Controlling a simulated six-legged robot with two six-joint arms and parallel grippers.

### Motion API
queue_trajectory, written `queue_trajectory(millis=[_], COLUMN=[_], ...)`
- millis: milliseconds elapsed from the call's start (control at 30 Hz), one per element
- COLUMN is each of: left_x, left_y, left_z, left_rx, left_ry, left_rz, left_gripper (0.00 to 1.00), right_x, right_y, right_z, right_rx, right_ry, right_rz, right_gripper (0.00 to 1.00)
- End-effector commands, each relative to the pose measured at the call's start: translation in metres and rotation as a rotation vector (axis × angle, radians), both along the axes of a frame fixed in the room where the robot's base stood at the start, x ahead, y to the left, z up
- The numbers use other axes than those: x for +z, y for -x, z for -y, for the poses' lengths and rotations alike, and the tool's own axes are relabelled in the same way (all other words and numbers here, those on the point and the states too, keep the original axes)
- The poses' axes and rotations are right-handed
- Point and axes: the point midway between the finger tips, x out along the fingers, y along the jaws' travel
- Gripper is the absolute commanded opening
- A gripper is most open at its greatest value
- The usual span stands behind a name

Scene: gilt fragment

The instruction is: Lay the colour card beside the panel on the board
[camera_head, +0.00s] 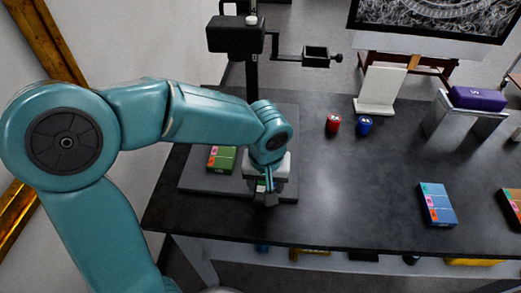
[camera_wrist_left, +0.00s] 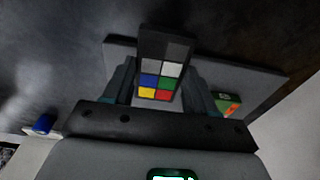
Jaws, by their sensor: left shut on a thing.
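The colour card (camera_wrist_left: 163,48) is dark with grey, white, blue, green, yellow and red squares. It is between the fingers of my left gripper (camera_head: 267,188), which is shut on it. In the head view the gripper is over the front right part of the dark grey board (camera_head: 205,186), and the card is mostly hidden there. The board also shows behind the card in the left wrist view (camera_wrist_left: 252,80). A flat green piece with an orange label (camera_head: 222,158) lies on the board, left of the gripper. I cannot tell whether it is the panel. My right gripper is not in view.
A black camera stand (camera_head: 236,35) rises behind the board. A red pot (camera_head: 333,124) and a blue pot (camera_head: 364,126) stand mid-table. A blue box (camera_head: 437,204), an orange box (camera_head: 513,204) and a purple block (camera_head: 478,98) on a grey stand are right. The front middle table is clear.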

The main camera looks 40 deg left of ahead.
Motion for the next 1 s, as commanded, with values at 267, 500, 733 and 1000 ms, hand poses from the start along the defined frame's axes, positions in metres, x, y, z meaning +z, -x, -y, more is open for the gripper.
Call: queue_trajectory(millis=[267, 500, 733, 1000], left_x=[0.004, 0.002, -0.025, -0.035], left_y=[-0.069, -0.097, -0.103, -0.104], left_z=[-0.043, -0.062, -0.068, -0.068], left_rx=[0.004, 0.002, 0.001, 0.002], left_ry=[0.0, 0.0, 0.002, 0.001], left_rz=[-0.002, -0.001, -0.006, -0.001], left_gripper=[0.26, 0.26, 0.26, 0.26], right_x=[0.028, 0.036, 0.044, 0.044], right_y=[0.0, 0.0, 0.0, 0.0], right_z=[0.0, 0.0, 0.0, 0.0], right_rx=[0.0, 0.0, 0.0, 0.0], right_ry=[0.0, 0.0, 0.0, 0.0], right_rz=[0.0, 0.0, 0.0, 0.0], right_gripper=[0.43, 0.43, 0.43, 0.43])
